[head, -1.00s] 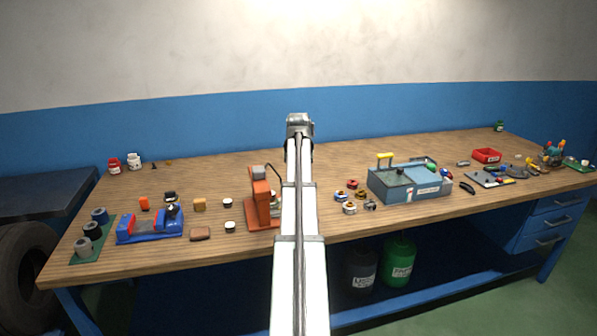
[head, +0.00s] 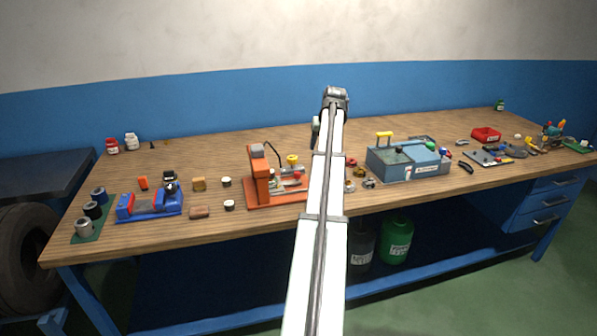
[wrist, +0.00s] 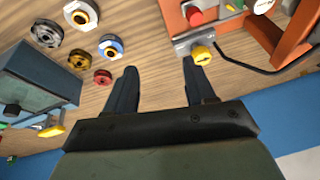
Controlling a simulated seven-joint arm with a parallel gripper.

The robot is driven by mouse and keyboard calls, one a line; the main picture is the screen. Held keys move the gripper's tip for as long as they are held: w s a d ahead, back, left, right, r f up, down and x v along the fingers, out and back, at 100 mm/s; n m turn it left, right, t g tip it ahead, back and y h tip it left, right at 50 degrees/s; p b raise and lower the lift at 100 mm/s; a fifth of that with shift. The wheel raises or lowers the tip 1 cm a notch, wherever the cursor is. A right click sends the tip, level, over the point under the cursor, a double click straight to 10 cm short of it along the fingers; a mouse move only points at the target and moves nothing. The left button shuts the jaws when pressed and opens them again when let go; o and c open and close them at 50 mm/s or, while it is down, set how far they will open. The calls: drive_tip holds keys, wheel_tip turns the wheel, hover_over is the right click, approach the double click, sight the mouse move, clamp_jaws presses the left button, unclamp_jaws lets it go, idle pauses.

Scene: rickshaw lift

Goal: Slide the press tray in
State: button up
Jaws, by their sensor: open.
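The orange press (head: 260,178) stands on its orange base in the head view, left of my arm. A grey metal piece with a yellow knob (head: 292,159), which looks like the press tray, sits at its right side near a red knob. In the wrist view the yellow knob (wrist: 201,55) and the grey tray (wrist: 193,40) are at upper right, with the orange press frame (wrist: 303,35) beyond. My gripper (wrist: 163,82) is open and empty. Its right finger is just below the yellow knob in the picture; I cannot tell whether they touch. My arm hides part of the base.
Several small ring-shaped parts (wrist: 110,46) lie on the bench left of the fingers in the wrist view. A blue-grey box with a yellow handle (head: 408,162) stands right of my arm. A blue fixture (head: 150,204) is at left. A black cable curves beside the press.

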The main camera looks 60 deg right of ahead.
sight(297, 172)
drive_tip(key=w+a+f+n, duration=0.1)
drive_tip(key=w+f+n, duration=0.1)
drive_tip(key=f+n, duration=0.1)
drive_tip(key=w+f+n+y, duration=0.1)
drive_tip(key=w+f+n, duration=0.2)
drive_tip(key=f+n, duration=0.1)
drive_tip(key=w+a+f+n+t+y, duration=0.1)
drive_tip(key=w+f+n, duration=0.2)
drive_tip(key=f+n, duration=0.1)
drive_tip(key=shift+a+f, duration=0.35)
drive_tip(key=shift+f, duration=0.25)
idle(0.4)
drive_tip(key=shift+c, duration=0.3)
clamp_jaws()
